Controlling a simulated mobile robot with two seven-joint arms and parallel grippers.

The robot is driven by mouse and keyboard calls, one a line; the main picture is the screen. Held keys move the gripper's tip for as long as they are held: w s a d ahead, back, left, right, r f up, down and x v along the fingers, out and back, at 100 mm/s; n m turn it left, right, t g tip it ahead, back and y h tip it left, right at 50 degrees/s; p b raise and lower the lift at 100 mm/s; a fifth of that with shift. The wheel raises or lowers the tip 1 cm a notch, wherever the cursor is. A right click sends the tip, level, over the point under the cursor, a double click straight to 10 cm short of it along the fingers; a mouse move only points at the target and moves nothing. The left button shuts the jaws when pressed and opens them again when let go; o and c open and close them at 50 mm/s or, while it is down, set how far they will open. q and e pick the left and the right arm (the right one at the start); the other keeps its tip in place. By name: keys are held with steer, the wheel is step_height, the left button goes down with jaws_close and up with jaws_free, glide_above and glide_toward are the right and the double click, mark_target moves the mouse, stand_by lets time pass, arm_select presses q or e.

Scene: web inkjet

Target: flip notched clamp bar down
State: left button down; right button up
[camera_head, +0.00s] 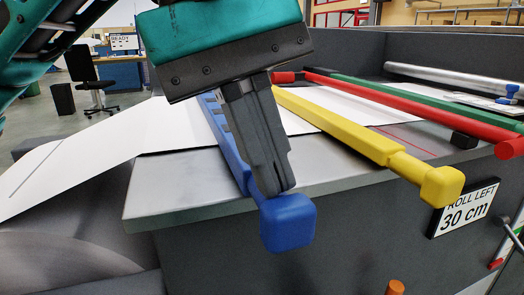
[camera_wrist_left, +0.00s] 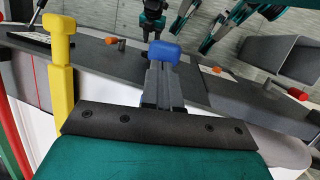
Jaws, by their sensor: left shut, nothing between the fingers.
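The blue bar (camera_head: 229,142) has small steps along its edge, so it looks like the notched clamp bar. It runs back over the white paper web and ends in a blue knob (camera_head: 288,222) past the table's front edge. Whether it lies flat or slightly raised is hard to tell. My left gripper (camera_head: 277,188) is shut and empty, fingers down, in front of the bar just behind the knob, hiding part of it. Contact cannot be told. The wrist view shows the knob (camera_wrist_left: 164,53) just beyond the fingertips (camera_wrist_left: 163,70). A dark gripper-like part (camera_wrist_left: 152,18) may be my right gripper.
A plain yellow bar (camera_head: 340,128) lies right of the blue one. Green (camera_head: 390,96) and red (camera_head: 430,116) bars lie farther right. The white paper (camera_head: 160,128) crosses the grey table (camera_head: 180,191). A "ROLL LEFT 30 cm" sign (camera_head: 466,208) is on the front. An orange knob (camera_head: 395,287) sits below.

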mark_target(264, 204)
arm_select(q)
steer(key=f, duration=0.2)
steer(key=f+y, duration=0.1)
steer(key=shift+s+f, duration=0.35)
steer(key=shift+f, duration=0.05)
arm_select(e)
steer(key=shift+a+f, duration=0.2)
steer(key=shift+f, duration=0.25)
arm_select(q)
steer(key=w+a+r+p, duration=0.1)
steer(key=a+r+p, duration=0.1)
steer(key=r, duration=0.5)
steer(key=w+a+r+h+p, duration=0.1)
steer(key=a+r+p, duration=0.1)
steer(key=r, duration=0.6)
steer(key=shift+w+a+r+p, duration=0.3)
steer(key=shift+p, duration=0.05)
arm_select(e)
steer(key=r, duration=0.1)
steer(key=d+r, duration=0.1)
steer(key=r, duration=0.1)
steer(key=shift+s+r, duration=0.1)
steer(key=shift+r, duration=0.1)
arm_select(q)
steer(key=shift+s, duration=0.1)
arm_select(e)
steer(key=shift+s, duration=0.1)
